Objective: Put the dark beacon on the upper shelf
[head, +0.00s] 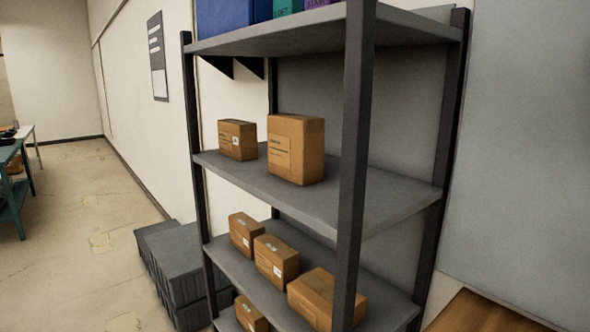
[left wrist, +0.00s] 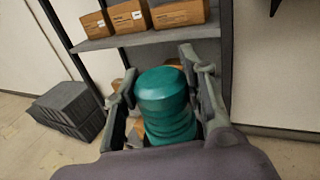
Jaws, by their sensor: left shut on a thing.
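My left gripper (left wrist: 160,68) shows in the left wrist view, shut on a teal, ribbed round object (left wrist: 164,103) with a domed top. It is the only thing in view that could be the beacon, though it looks teal. It is held in front of the shelving unit and hides part of it. In the head view, the top shelf (head: 405,27) carries coloured items, and the shelf below it (head: 365,205) carries two cardboard boxes. Neither gripper shows in the head view.
A small box (head: 237,140) and a larger box (head: 296,150) stand on the middle shelf, with bare room to their right. Several boxes fill the lower shelf (head: 385,305). A dark post (head: 354,150) stands at the front. Grey crates (head: 185,265) sit left of the unit.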

